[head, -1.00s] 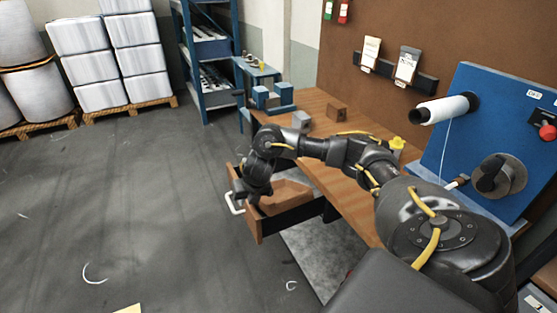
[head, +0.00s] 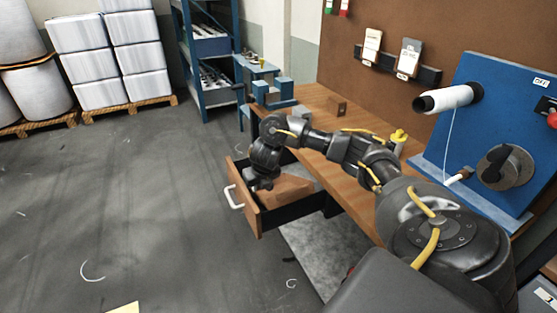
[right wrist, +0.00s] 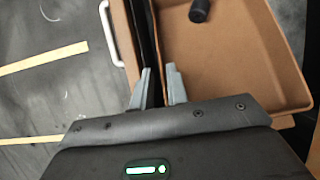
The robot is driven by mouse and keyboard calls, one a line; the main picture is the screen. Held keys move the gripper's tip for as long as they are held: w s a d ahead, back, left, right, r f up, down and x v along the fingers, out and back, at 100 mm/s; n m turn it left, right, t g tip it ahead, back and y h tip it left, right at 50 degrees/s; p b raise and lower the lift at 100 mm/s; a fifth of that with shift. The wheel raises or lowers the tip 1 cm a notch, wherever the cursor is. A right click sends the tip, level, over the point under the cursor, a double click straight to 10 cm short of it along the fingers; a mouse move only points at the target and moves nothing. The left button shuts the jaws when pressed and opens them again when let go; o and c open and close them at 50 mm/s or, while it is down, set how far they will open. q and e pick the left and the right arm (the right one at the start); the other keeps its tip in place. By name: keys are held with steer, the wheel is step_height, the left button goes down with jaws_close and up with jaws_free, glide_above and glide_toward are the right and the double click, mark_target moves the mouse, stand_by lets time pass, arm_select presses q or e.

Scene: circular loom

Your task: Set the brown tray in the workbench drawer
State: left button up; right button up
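The brown tray (head: 293,188) lies inside the pulled-out drawer (head: 244,196) of the workbench (head: 350,184). In the right wrist view the tray (right wrist: 232,62) fills the right side, with a dark cylinder (right wrist: 200,10) in it. My right gripper (head: 262,184) is low over the drawer, just behind its front panel. Its fingers (right wrist: 160,86) stand apart on either side of the tray's near wall, with a dark gap beside the left finger. The fingertips are hard to make out in the head view. My left gripper is not in view.
The drawer's pale handle (head: 234,197) faces the open floor on the left. The blue loom panel (head: 482,120) stands at the right.

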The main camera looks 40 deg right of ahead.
mark_target(257, 193)
steer(key=b+x, duration=0.2)
steer(key=x, duration=0.3)
steer(key=shift+s+f, duration=0.1)
steer(key=shift+f, duration=0.05)
steer(key=shift+c, duration=0.2)
jaws_close()
